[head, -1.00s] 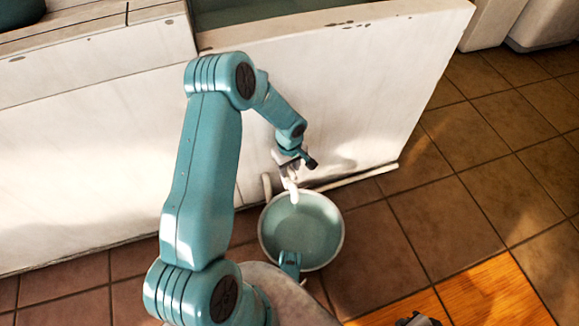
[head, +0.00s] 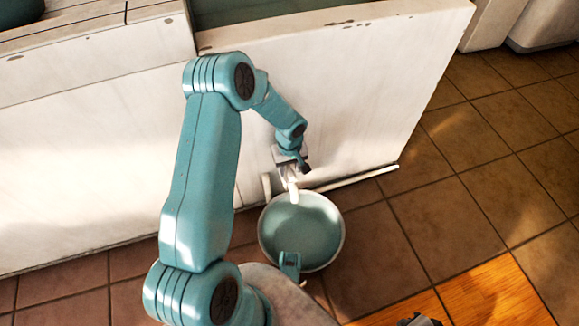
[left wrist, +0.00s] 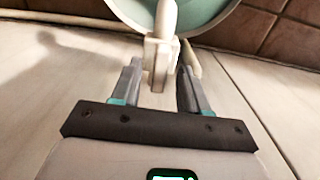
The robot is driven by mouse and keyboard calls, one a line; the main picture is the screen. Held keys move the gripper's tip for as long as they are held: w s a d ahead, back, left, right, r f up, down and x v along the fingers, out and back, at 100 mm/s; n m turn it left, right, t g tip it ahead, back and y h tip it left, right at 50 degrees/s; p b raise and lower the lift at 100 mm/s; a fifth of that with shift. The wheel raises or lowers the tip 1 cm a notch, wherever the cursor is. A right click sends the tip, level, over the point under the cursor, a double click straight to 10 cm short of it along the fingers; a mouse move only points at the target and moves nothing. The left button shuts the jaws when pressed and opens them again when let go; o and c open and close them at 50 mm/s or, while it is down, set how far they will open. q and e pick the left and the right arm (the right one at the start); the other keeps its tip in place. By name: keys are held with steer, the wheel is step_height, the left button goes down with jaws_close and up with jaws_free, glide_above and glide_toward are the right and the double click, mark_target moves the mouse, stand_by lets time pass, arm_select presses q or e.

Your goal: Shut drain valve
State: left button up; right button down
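The drain valve is a small off-white fitting (left wrist: 158,52) with a lever, low on the front of the white basin wall. In the left wrist view its lever points up the picture, over the teal bowl (left wrist: 198,12). In the head view it shows as a pale piece (head: 293,193) above the bowl (head: 302,232) on the floor. My left gripper (head: 290,174) is at the valve. In the left wrist view its two fingers (left wrist: 159,72) stand on either side of the valve, apart, with narrow gaps showing. The gripper hides part of the valve in the head view.
The white basin wall (head: 345,105) stands right behind the valve. A pale pipe (head: 352,178) runs along its foot. Brown tiled floor (head: 450,215) is clear to the right. A dark part (head: 420,321), perhaps my right gripper, is cut off at the bottom edge.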

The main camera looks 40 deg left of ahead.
arm_select(q)
step_height(320, 180, up, 16)
steer(key=p, duration=0.6)
steer(key=shift+r, duration=0.15)
arm_select(e)
step_height(320, 180, up, 6)
steer(key=s+a+g, duration=0.1)
steer(key=s, duration=0.1)
steer(key=shift+s, duration=0.4)
steer(key=shift+r, duration=0.1)
